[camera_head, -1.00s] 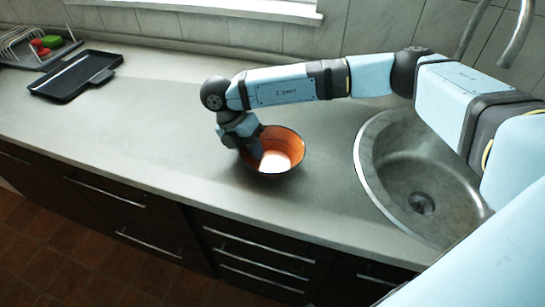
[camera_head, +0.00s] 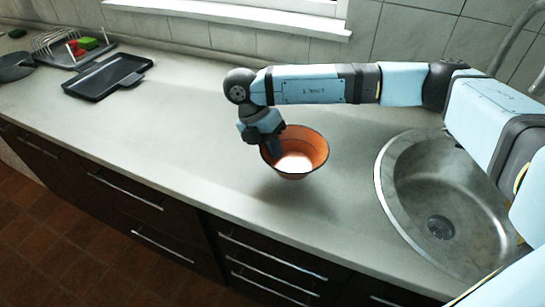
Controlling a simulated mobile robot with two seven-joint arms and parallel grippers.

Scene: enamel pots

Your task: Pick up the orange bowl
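The orange bowl (camera_head: 312,150), orange inside with a dark rim and a bright patch at its bottom, is near the middle of the picture, left of the sink. My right gripper (camera_head: 271,143) points down at the bowl's left rim. One finger shows inside the bowl, and the wall is between the fingers, so it looks shut on the rim. The outer finger is mostly hidden. The bowl is upright and appears slightly above the counter, with a shadow below and to its left. My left gripper is out of view.
The grey counter (camera_head: 190,130) is clear left of the bowl. A round metal sink (camera_head: 410,190) lies to the right. A black tray (camera_head: 108,78), a dish rack (camera_head: 62,45) with red and green things and a dark pan (camera_head: 14,67) are at the far left.

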